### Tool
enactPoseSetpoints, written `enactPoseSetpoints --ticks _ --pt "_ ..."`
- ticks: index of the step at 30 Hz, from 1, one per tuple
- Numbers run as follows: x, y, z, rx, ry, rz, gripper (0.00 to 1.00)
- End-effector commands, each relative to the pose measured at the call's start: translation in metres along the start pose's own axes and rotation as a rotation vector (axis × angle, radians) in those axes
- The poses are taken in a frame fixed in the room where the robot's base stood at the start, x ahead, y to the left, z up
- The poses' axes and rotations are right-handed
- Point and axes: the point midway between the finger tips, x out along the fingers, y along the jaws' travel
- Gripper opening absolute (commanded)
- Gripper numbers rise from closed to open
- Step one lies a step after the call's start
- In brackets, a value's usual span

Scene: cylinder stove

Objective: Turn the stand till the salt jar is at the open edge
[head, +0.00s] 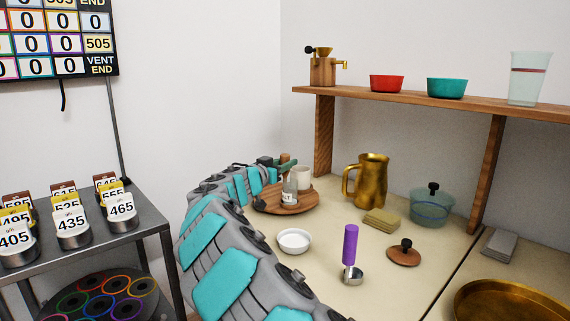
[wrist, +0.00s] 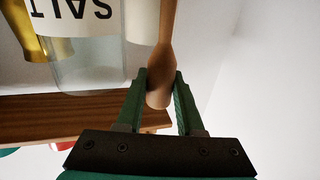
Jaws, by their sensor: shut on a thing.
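The round wooden stand (head: 268,206) is on the counter in the head view, partly behind my arm. The salt jar (head: 289,190), clear glass with a white label, stands on its front part. In the wrist view the salt jar (wrist: 88,62) shows its SALT label upside down at upper left. My gripper (wrist: 162,80) is shut on a slim wooden piece (wrist: 166,45) with a rounded end, right of the jar. I cannot tell whether this piece is part of the stand. In the head view my gripper (head: 287,163) is behind the jar.
A white cup (head: 304,178) is beside the salt jar. A white bowl (head: 294,241) and a purple-handled tool (head: 350,250) are in front. A brass jug (head: 368,180) is to the right. A wooden shelf (head: 420,103) runs above; a wall is behind.

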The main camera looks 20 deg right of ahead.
Motion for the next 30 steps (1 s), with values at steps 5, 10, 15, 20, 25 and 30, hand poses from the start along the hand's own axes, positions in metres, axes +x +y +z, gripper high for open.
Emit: enactPoseSetpoints --ticks 5,10,15,20,25,30 --pt "-0.0001 -0.0002 0.0000 0.000 0.000 0.000 0.00" --pt "-0.0001 -0.0001 -0.0001 0.000 0.000 0.000 0.00" --pt "-0.0001 -0.0002 -0.0001 0.000 0.000 0.000 0.00" --pt "-0.0002 -0.0003 -0.0001 0.000 0.000 -0.001 0.00" --pt "-0.0002 -0.0003 -0.0001 0.000 0.000 -0.001 0.00" --pt "-0.0002 -0.0003 -0.0002 0.000 0.000 -0.001 0.00"
